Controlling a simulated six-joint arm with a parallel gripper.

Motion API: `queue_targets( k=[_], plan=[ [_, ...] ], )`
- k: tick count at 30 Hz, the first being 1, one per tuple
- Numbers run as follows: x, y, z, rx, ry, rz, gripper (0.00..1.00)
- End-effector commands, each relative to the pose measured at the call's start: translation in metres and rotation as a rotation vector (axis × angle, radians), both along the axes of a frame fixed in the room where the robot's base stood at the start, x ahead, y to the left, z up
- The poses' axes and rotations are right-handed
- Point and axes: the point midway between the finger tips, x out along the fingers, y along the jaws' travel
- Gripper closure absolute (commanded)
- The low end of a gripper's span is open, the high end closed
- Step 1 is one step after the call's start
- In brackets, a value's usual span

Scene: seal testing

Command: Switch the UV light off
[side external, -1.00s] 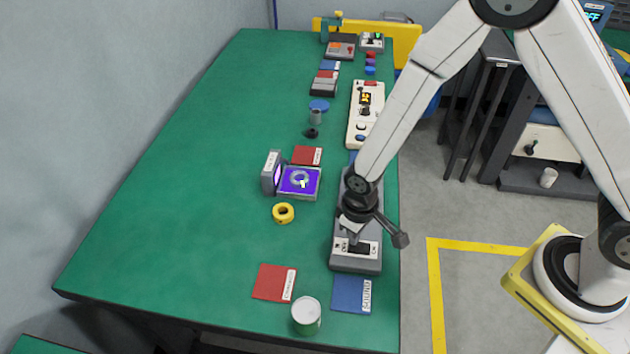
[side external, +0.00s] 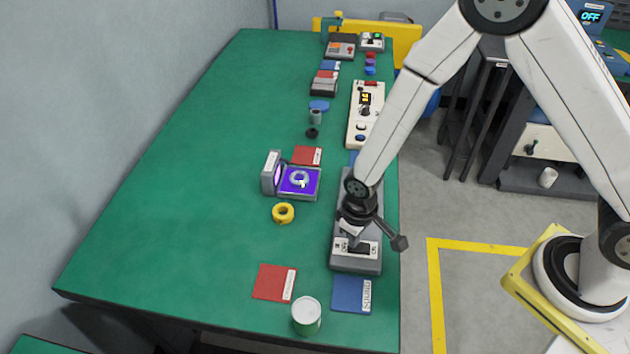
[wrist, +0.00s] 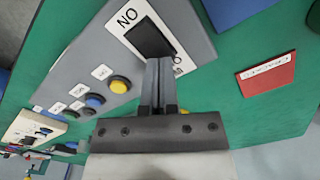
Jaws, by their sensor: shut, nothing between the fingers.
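The UV light (side external: 299,180) is a small grey stand with a lit purple panel and a pale ring on it. A grey control box (side external: 340,262) stands to its right, near the table's right edge. The box carries a black rocker switch (wrist: 148,38) on a white plate; one end reads ON, and the other end's label is partly hidden by my fingers. My gripper (wrist: 158,62) is shut and empty, its fingertips at the switch's near end. I cannot tell whether they touch it. In the side view my gripper (side external: 353,243) points down over the switch.
Yellow (wrist: 119,85) and blue (wrist: 95,102) buttons lie along the same box. A yellow ring (side external: 283,213), a red card (side external: 272,282), a blue card (side external: 348,295) and a white-topped can (side external: 306,315) are nearby. The table's left side is clear.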

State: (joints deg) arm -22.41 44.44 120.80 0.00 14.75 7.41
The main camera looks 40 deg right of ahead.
Motion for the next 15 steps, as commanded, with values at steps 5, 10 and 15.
queue_targets(
  k=[5,10,15],
  plan=[
    [-0.0001,0.0000,-0.0022,0.000,0.000,0.000,1.00],
    [-0.0001,0.0000,-0.0040,0.000,0.000,0.000,1.00],
    [-0.0002,-0.0001,-0.0057,0.000,0.000,0.000,1.00]
  ],
)
